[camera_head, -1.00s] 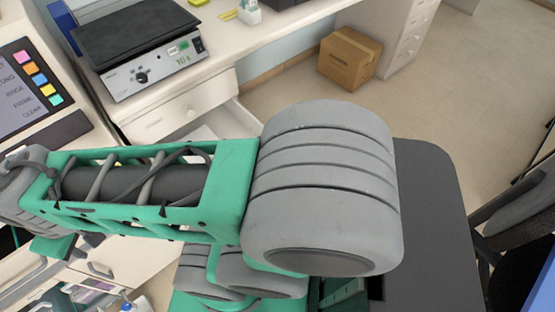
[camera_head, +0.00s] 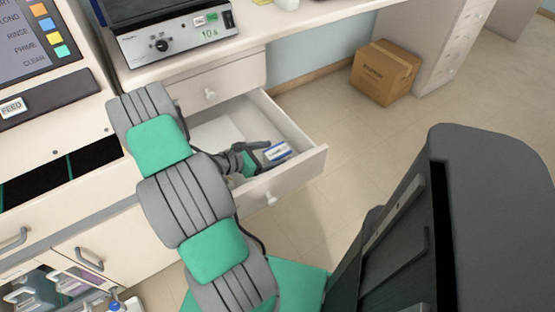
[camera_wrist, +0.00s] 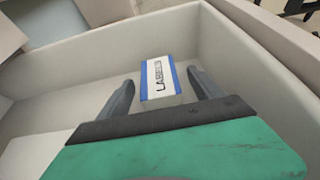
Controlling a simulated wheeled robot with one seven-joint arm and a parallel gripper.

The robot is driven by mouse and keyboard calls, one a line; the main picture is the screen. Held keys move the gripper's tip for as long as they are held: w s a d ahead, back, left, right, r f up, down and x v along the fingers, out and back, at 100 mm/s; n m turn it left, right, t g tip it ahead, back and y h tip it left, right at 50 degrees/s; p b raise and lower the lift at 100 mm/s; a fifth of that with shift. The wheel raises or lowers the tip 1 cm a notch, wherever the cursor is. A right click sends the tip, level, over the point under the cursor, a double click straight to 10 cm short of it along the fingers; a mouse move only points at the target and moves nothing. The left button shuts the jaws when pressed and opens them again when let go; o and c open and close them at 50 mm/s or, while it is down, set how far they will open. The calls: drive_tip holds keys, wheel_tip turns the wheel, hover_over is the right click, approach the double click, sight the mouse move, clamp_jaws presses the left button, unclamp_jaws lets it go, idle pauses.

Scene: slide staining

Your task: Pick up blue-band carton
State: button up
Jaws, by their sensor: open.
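The blue-band carton is a small white box with blue bands and dark lettering. It lies in the open drawer near the drawer's front in the head view (camera_head: 277,152). In the wrist view the carton (camera_wrist: 160,78) shows between and just beyond the fingers. My gripper (camera_wrist: 160,92) is open and reaches into the drawer, one finger on each side of the carton's near end. I cannot tell whether either finger touches it. In the head view my gripper (camera_head: 262,153) is small and partly hidden by my wrist.
The open drawer (camera_head: 292,173) has walls close around my gripper. A pale flat item (camera_head: 222,131) lies deeper inside it. A device with a dial (camera_head: 180,38) stands on the counter above. A cardboard box (camera_head: 386,72) sits on the floor to the right.

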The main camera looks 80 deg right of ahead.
sight(282, 152)
drive_tip(key=b+x, duration=0.1)
drive_tip(key=x, duration=0.1)
drive_tip(key=b+x, duration=0.1)
drive_tip(key=x, duration=0.1)
drive_tip(key=shift+s+d+f+b, duration=0.1)
drive_tip(key=shift+d+f+b, duration=0.05)
drive_tip(key=shift+f+b, duration=0.25)
drive_tip(key=shift+s+d, duration=0.1)
drive_tip(key=shift+d, duration=0.05)
drive_tip(key=shift+r, duration=0.15)
drive_tip(key=c, duration=1.4)
